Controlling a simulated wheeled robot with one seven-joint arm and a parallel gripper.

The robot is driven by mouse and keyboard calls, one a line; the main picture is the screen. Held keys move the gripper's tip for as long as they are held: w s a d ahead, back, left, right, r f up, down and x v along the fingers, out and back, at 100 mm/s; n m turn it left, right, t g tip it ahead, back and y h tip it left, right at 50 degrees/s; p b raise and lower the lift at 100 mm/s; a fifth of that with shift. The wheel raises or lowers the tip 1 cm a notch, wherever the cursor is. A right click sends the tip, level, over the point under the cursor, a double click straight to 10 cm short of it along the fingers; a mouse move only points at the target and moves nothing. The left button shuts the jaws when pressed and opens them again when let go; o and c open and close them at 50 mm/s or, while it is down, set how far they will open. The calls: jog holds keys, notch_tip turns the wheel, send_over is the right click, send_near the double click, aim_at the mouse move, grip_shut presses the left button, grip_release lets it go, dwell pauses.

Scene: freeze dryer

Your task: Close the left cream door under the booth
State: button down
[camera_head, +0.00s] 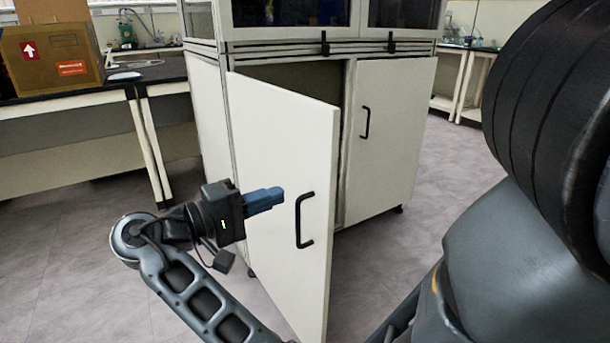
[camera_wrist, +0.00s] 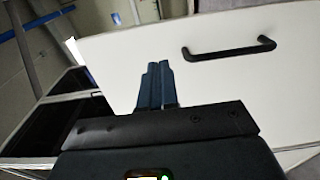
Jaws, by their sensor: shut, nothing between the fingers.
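The left cream door (camera_head: 285,160) under the booth stands partly open, swung out toward me, with a black bar handle (camera_head: 304,220) near its free edge. My gripper (camera_head: 280,196) is shut and empty, in front of the door's outer face, just left of the handle. Whether the fingertips touch the door I cannot tell. In the wrist view the shut blue fingers (camera_wrist: 157,84) point at the door panel (camera_wrist: 240,80), and the handle (camera_wrist: 230,49) lies to their upper right. The dark opening (camera_head: 300,76) of the cabinet shows above the door.
The right cream door (camera_head: 390,130) is shut, with its own black handle (camera_head: 365,122). The glazed booth (camera_head: 320,15) stands above. A dark-topped bench (camera_head: 150,72) with a cardboard box (camera_head: 52,58) is at the left. The floor (camera_head: 430,200) at the right is clear.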

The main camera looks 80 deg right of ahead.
aim_at(319, 182)
jog(key=d+p, duration=0.1)
jog(key=p, duration=0.1)
jog(key=s+d+p, duration=0.1)
jog(key=p, duration=0.2)
jog(key=shift+r, duration=0.3)
jog(key=p, duration=0.4)
jog(key=shift+s+d, duration=0.15)
jog(key=shift+d, duration=0.15)
jog(key=shift+s+p, duration=0.2)
jog(key=shift+p, duration=0.9)
jog(key=s+d+p, duration=0.1)
jog(key=s+d+f+p, duration=0.1)
jog(key=s, duration=0.1)
jog(key=shift+f, duration=0.1)
jog(key=shift+s+d, duration=0.4)
jog(key=shift+s, duration=0.05)
